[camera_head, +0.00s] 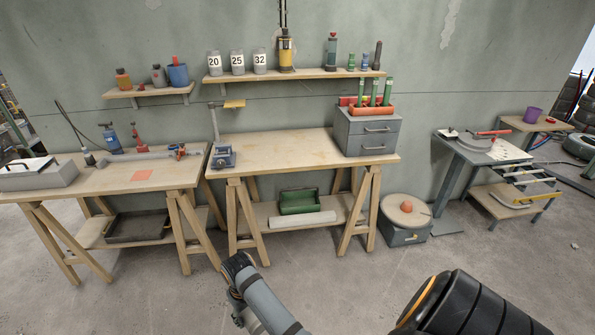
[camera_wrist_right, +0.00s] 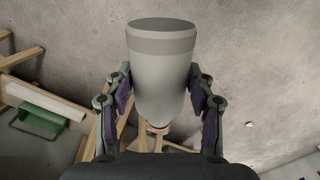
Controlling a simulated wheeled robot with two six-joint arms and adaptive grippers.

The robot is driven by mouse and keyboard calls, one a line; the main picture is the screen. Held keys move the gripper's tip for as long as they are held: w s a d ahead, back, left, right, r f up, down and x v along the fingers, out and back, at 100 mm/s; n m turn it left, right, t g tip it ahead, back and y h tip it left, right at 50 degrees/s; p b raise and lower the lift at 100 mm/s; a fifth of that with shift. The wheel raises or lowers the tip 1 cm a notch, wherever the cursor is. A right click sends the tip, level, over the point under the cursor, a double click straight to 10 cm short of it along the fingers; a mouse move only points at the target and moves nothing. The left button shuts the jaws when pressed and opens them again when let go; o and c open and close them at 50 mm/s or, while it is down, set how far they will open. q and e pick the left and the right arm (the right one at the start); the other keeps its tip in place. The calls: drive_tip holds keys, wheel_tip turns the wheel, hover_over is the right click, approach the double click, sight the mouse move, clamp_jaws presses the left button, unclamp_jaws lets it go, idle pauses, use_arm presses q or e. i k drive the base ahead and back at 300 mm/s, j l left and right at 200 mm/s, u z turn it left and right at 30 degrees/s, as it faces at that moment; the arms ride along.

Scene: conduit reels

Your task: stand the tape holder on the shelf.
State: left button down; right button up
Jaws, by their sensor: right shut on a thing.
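In the right wrist view my right gripper (camera_wrist_right: 160,100) is shut on a pale grey tapered body (camera_wrist_right: 163,70) with a darker band near its wide, flat end. It is held between both fingers; its narrow end points down in that view, with a small red bit behind it. I cannot tell for sure whether it is the tape holder. In the head view the long wall shelf (camera_head: 240,78) is above the middle bench, and a shorter wall shelf (camera_head: 148,93) is to its left. Neither gripper's fingers show clearly in the head view.
Jars labelled 20, 25 and 32 (camera_head: 237,63), a yellow container (camera_head: 286,50) and several bottles stand on the long shelf. The middle bench (camera_head: 280,147) holds a grey drawer cabinet (camera_head: 367,130). A green crate (camera_head: 299,201) is beneath. The shelf has a bare stretch right of the yellow container.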

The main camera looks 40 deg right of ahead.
sight(310, 71)
drive_tip(key=l, duration=3.05)
